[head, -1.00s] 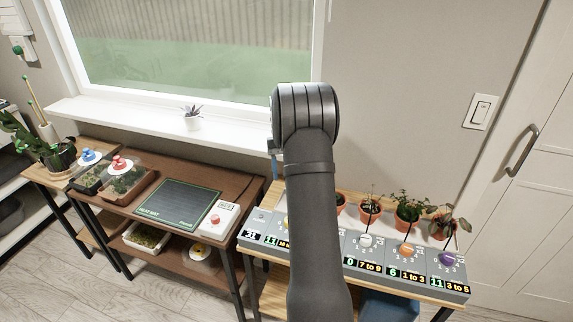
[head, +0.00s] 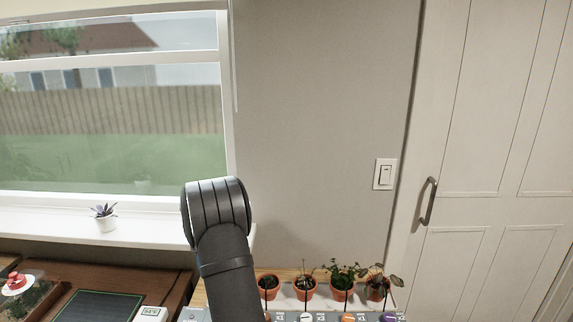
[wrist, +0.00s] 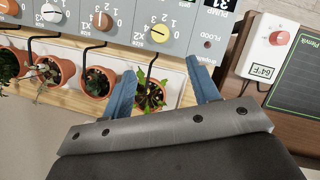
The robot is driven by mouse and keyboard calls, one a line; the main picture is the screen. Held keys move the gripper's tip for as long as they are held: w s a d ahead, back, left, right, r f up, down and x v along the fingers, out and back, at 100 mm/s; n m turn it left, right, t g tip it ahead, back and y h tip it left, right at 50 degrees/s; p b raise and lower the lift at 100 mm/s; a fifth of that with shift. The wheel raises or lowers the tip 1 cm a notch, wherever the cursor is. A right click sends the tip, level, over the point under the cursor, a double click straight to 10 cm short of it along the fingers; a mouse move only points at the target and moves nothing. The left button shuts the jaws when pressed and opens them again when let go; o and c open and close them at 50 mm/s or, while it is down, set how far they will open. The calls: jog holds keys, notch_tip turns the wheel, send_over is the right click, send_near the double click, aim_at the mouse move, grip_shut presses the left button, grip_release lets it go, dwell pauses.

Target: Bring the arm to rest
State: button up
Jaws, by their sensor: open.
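My gripper (wrist: 160,70) shows in the wrist view with its two blue fingers spread wide apart and nothing held between them. A small potted plant (wrist: 150,98) appears between the fingers in the picture, beyond or below them; no finger visibly grips it. In the head view my dark arm rises at the lower middle, and its gripper is hidden there.
A grey control panel (wrist: 120,20) with knobs runs beside a row of potted plants; the row also shows in the head view (head: 304,288). A heat mat (head: 98,306) lies on the brown table. A windowsill plant (head: 104,218) stands left of my arm.

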jog(key=x, duration=1.4)
jog(key=shift+s+f, duration=0.1)
jog(key=shift+f, duration=0.05)
jog(key=v, duration=1.7)
jog(key=shift+m, duration=0.3)
jog(key=x, duration=1.7)
jog(key=m+y, duration=0.1)
jog(key=m, duration=0.2)
jog(key=shift+d+y, duration=0.15)
jog(key=shift+y, duration=0.15)
jog(key=m+y, duration=0.1)
jog(key=m, duration=0.2)
jog(key=shift+d+m+g, duration=0.1)
jog(key=shift+m+g, duration=0.2)
jog(key=shift+m, duration=0.1)
jog(key=shift+m+y, duration=0.3)
jog(key=shift+m, duration=0.2)
jog(key=a+v, duration=0.1)
jog(key=v, duration=0.7)
jog(key=shift+d+r, duration=0.25)
jog(key=shift+d, duration=0.2)
jog(key=shift+o, duration=0.2)
